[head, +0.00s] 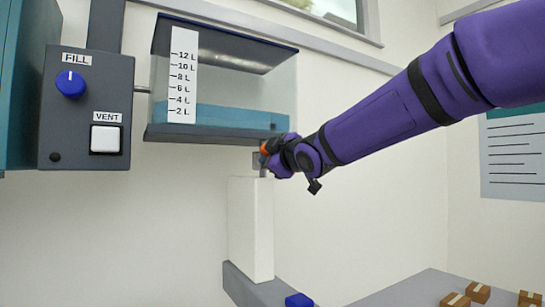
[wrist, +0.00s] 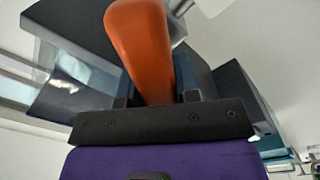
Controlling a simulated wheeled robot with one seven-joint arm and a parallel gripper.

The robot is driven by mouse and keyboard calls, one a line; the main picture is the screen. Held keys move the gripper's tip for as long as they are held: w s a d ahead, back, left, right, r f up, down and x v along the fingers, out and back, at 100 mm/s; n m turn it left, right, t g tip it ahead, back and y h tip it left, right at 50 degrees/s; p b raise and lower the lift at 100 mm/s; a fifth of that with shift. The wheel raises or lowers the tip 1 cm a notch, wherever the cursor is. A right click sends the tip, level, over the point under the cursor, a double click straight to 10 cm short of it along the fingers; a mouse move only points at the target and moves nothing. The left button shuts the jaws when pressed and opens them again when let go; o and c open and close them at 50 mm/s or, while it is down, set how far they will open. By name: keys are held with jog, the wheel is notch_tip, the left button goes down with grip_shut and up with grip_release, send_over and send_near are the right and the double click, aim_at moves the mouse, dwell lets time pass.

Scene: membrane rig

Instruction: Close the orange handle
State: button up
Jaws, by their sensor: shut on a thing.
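The orange handle (wrist: 140,45) fills the middle of the wrist view, running up from between my gripper's fingers. In the head view only a small part of the orange handle (head: 264,148) shows, just below the right end of the water tank (head: 220,132). My gripper (head: 272,158) is there at the handle, at the end of my purple arm. In the wrist view my gripper (wrist: 155,98) has a dark finger on each side of the handle and is shut on it. The handle's pivot is mostly hidden.
A panel with a blue FILL knob (head: 70,83) and a white VENT button (head: 106,139) is at the left. A white upright block (head: 250,230) stands below the tank on a grey ledge. A blue block (head: 299,300) and several small brown boxes (head: 478,292) lie lower right.

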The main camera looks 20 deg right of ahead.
jog(key=shift+a+f+n, duration=0.1)
jog(key=shift+f+n, duration=0.05)
jog(key=shift+n, duration=1.1)
jog(key=shift+f+n, duration=0.2)
jog(key=shift+n, duration=1)
jog(key=shift+a+f+n, duration=0.1)
jog(key=shift+f+n, duration=0.05)
jog(key=shift+n, duration=1.1)
jog(key=o, duration=0.9)
jog(key=shift+s, duration=0.15)
jog(key=s, duration=0.3)
jog(key=s+d, duration=0.1)
jog(key=s, duration=0.3)
jog(key=s+d, duration=0.1)
jog(key=s, duration=0.2)
jog(key=shift+s+d, duration=0.1)
jog(key=shift+s, duration=0.1)
